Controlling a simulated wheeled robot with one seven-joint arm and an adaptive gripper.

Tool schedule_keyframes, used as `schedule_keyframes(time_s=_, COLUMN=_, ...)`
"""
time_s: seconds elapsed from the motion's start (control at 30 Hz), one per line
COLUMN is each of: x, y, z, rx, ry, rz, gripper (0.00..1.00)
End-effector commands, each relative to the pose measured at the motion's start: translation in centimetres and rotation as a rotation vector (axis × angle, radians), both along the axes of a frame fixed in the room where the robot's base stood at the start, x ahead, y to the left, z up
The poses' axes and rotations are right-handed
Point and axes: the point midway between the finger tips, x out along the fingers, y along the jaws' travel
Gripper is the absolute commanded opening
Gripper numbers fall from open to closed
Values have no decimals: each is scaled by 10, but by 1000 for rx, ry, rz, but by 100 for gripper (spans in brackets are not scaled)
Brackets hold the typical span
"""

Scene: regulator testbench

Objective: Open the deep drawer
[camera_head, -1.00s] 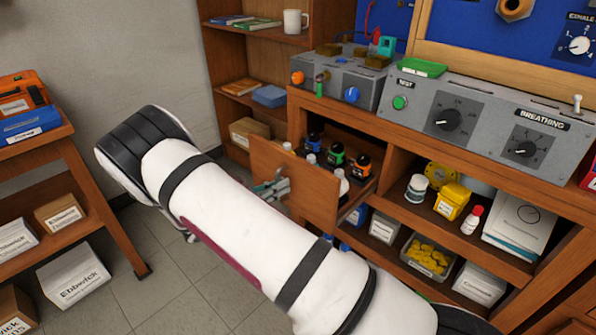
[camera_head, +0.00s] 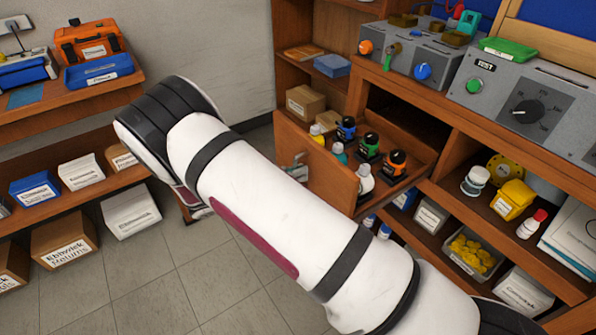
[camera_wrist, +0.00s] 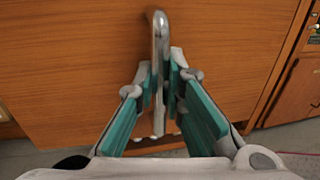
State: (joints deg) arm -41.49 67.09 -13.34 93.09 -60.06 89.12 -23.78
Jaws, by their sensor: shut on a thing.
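The deep drawer (camera_head: 318,163) is pulled well out of the wooden bench, its front panel standing away from the frame. Several small bottles with coloured caps stand upright inside it, among them an orange-labelled black one (camera_head: 396,165). In the wrist view, the drawer front (camera_wrist: 75,65) fills most of the picture, with a vertical metal bar handle (camera_wrist: 159,50) on it. My gripper (camera_wrist: 164,88) is shut on this handle, a teal-lined finger on each side. In the head view, my gripper (camera_head: 293,168) is partly hidden behind my white arm.
An open shelf below and right of the drawer holds a yellow container (camera_head: 512,199) and a bin of yellow pieces (camera_head: 470,250). A side table (camera_head: 90,101) stands at the left with cases and boxes. Tiled floor (camera_head: 150,285) lies open between them.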

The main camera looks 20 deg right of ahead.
Motion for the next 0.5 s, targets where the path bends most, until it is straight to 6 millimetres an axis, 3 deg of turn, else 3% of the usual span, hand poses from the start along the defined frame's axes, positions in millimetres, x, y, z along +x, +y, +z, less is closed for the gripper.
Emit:
schedule_keyframes(time_s=0.1, x=0, y=0, z=0, rx=1, ry=1, rz=1, gripper=0)
schedule_keyframes(time_s=0.13, x=0, y=0, z=-1, rx=1, ry=1, rz=1, gripper=15)
schedule_keyframes(time_s=0.2, x=0, y=0, z=-1, rx=1, ry=1, rz=1, gripper=31)
schedule_keyframes(time_s=0.5, x=0, y=0, z=0, rx=0, ry=0, rz=1, gripper=32)
